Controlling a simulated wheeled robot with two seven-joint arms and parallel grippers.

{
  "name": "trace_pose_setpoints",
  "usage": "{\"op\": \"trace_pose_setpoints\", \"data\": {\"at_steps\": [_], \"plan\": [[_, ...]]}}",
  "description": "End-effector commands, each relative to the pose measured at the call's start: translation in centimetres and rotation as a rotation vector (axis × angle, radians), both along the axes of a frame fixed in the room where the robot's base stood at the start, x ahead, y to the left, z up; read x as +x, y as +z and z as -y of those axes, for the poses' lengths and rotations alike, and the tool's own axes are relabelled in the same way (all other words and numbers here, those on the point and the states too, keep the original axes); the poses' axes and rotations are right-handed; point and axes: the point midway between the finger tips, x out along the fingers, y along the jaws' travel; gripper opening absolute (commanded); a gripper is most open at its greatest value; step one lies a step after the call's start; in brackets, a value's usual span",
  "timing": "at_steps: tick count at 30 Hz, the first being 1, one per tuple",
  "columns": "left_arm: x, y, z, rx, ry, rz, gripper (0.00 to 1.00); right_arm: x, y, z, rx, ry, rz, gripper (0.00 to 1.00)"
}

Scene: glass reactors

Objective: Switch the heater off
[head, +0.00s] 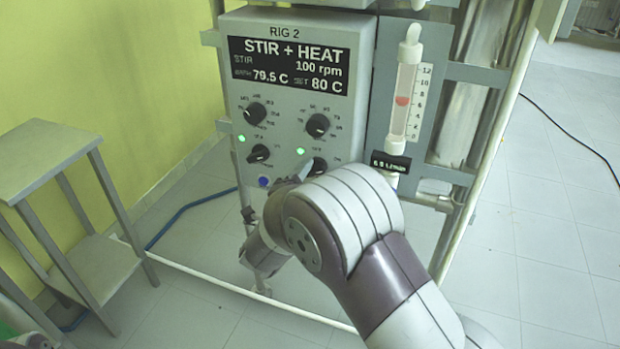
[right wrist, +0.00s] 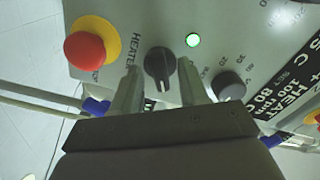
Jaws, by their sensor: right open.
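The grey control box (head: 293,92) bears a display (head: 288,66) reading STIR + HEAT, 100 rpm, about 79.5 C, SET 80 C. The dark heater switch knob (head: 318,166) is at its lower right, partly hidden by my arm. In the right wrist view the knob (right wrist: 160,66) sits beside the word HEATER, with a lit green lamp (right wrist: 193,40) near it. My right gripper (right wrist: 158,80) is open, with one finger on each side of the knob; I cannot tell whether they touch it.
A red button on a yellow ring (right wrist: 86,50) is close beside the right gripper. A numbered dial (right wrist: 228,85) is on the other side. A flow tube (head: 404,100) stands right of the box. A grey side table (head: 45,158) is at left.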

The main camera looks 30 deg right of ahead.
Motion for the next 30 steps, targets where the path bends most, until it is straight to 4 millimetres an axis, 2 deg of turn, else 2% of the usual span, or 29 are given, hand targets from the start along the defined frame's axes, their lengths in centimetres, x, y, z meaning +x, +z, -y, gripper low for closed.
{"op": "trace_pose_setpoints", "data": {"at_steps": [8,11,12,23,30], "plan": [[0.0,0.0,0.0,0.000,0.000,0.000,0.43,0.1,0.0,0.2,-0.001,0.000,-0.001,0.44],[0.0,0.0,0.0,0.000,0.000,0.000,0.43,0.1,0.0,0.2,-0.001,0.000,-0.001,0.14],[0.0,0.0,0.0,0.000,0.000,0.000,0.43,0.1,0.0,0.2,-0.001,0.000,-0.001,0.01],[0.0,0.4,0.0,0.000,0.000,0.000,0.43,0.1,0.1,0.2,-0.020,0.000,-0.025,0.00],[0.0,1.9,0.0,0.000,0.000,0.000,0.43,0.1,0.3,0.2,-0.104,0.001,-0.126,0.00]]}}
